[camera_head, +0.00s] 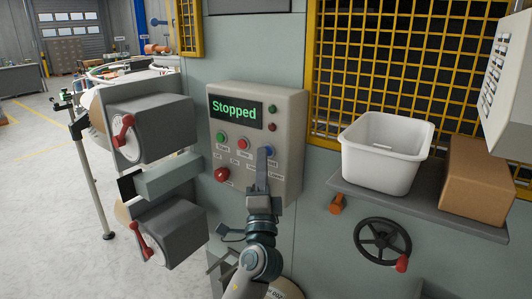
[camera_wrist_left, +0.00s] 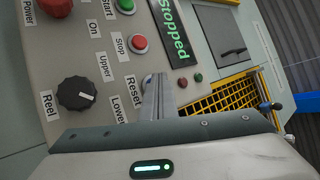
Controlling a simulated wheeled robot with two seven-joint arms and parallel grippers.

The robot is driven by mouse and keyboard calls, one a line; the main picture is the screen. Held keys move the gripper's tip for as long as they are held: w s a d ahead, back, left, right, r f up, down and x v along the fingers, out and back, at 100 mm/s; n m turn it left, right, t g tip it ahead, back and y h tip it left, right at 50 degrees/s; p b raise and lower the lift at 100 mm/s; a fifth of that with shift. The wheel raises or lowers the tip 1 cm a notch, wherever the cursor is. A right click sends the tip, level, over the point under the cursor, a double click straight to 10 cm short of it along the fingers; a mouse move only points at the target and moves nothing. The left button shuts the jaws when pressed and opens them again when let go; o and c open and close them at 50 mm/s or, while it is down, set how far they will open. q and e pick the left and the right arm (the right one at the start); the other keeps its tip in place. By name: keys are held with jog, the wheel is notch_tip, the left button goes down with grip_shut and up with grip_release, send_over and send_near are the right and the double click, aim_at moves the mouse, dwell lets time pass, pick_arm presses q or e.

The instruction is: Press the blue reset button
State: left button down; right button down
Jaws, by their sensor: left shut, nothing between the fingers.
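The blue reset button (camera_head: 270,151) is on the front of a beige control box (camera_head: 285,120), right of a green button (camera_head: 221,138) and a red button (camera_head: 243,143). My left gripper (camera_head: 263,153) is shut and empty, its fingertips right at the blue button and partly covering it. In the left wrist view the shut fingers (camera_wrist_left: 157,80) reach the panel beside the "Reset" label (camera_wrist_left: 135,87) and hide most of the button. I cannot tell whether they touch it or it is pressed. The display (camera_head: 235,111) reads "Stopped". My right gripper is out of view.
A red mushroom button (camera_head: 221,174) is at the panel's lower left. A black knob (camera_wrist_left: 76,93) sits below in the wrist view. Grey reel units (camera_head: 155,128) stand at left. A shelf (camera_head: 430,207) with a white bin (camera_head: 382,155) and a handwheel (camera_head: 382,242) are at right.

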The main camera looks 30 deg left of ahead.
pick_arm(q)
jog(key=shift+s, duration=0.8)
jog(key=shift+s+a+p, duration=0.15)
jog(key=shift+s+p, duration=0.15)
jog(key=shift+s, duration=1)
jog(key=shift+s+a+p, duration=0.1)
jog(key=shift+s+p, duration=0.2)
jog(key=shift+s, duration=0.95)
jog(key=shift+f, duration=0.1)
